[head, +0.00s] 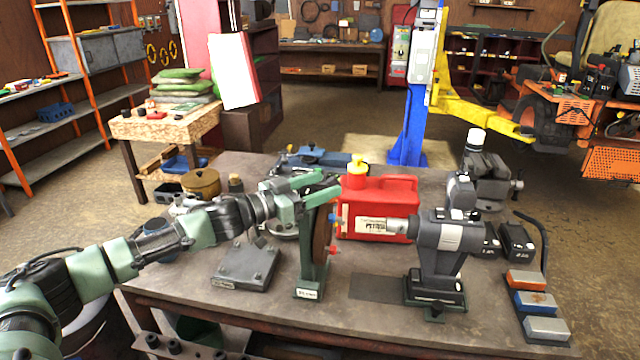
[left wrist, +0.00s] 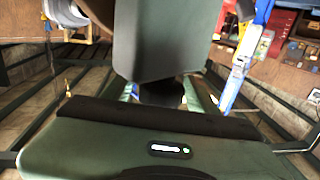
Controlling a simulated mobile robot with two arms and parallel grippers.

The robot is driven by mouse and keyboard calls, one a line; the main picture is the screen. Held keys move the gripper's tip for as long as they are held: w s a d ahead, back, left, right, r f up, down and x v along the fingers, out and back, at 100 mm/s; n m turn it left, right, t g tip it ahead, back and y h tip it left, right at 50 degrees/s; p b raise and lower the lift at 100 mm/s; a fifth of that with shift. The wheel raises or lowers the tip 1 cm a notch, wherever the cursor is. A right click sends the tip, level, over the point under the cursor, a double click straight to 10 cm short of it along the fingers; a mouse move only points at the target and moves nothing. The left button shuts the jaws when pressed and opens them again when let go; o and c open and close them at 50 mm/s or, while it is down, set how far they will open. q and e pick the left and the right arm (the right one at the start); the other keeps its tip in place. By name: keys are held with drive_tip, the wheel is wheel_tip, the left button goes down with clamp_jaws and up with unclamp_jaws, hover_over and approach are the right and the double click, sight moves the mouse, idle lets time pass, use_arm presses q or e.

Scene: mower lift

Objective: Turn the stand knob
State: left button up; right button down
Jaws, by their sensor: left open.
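A green upright stand (head: 312,262) with a white label on its foot stands mid-table, a brown disc (head: 322,228) at its upper part. Small blue and red knobs (head: 333,250) show at its right side. A grey drill-like machine (head: 440,240) stands to the right on its own dark stand (head: 432,290), with dark knobs low on it. I cannot tell which knob is the stand knob. My left gripper (head: 328,187) is open at the top of the green stand; contact is unclear. The left wrist view shows mostly green and dark surfaces close up. My right gripper is not in view.
A red canister (head: 378,208) with a yellow cap stands behind the stand. A grey plate block (head: 245,266) lies left. A grey vise (head: 487,180) and several sharpening stones (head: 535,303) are at the right. Bare tabletop (head: 345,320) shows along the front edge.

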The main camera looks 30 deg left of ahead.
use_arm(q)
drive_tip(key=shift+s, duration=0.1)
clamp_jaws()
